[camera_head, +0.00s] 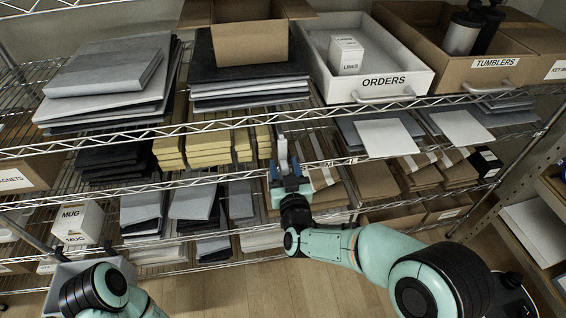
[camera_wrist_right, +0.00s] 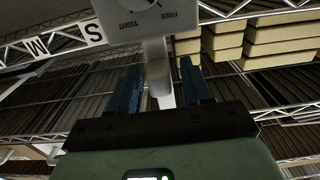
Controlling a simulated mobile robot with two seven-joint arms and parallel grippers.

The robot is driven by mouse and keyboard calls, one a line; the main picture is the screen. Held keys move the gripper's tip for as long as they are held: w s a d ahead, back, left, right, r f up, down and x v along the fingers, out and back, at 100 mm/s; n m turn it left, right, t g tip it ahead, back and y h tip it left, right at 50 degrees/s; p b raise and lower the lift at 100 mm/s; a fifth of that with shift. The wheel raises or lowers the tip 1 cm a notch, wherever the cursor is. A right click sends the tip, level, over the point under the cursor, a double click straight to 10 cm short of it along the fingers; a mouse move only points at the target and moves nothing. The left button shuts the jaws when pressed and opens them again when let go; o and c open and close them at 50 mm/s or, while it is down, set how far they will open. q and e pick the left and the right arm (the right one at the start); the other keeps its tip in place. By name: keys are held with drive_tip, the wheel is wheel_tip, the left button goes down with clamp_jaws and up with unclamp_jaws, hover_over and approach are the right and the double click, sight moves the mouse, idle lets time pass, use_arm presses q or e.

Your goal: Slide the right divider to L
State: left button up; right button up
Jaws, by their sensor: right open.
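The right divider shows in the head view as a pale upright piece (camera_head: 283,152) at the shelf's front edge. In the right wrist view it has a grey head (camera_wrist_right: 150,22) with a knob marked FREE and TIGHT, and a pale stem (camera_wrist_right: 158,75) below. My right gripper (camera_head: 287,168) is open, its blue fingers on either side of the stem; it also shows in the right wrist view (camera_wrist_right: 162,85). I cannot tell whether a finger touches it. An L label (camera_head: 352,160) is on the rail to the right.
In the wrist view, M (camera_wrist_right: 38,47) and S (camera_wrist_right: 93,33) labels sit on the rail. Yellow stacks (camera_head: 208,147) lie left of the divider, brown stacks (camera_head: 373,179) right of it. An ORDERS bin (camera_head: 383,82) stands above. A MUG box (camera_head: 78,222) is at lower left.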

drive_tip(key=shift+w+a, duration=0.1)
drive_tip(key=shift+w, duration=0.9)
use_arm(q)
drive_tip(key=shift+w+a+f, duration=0.1)
drive_tip(key=shift+w, duration=0.05)
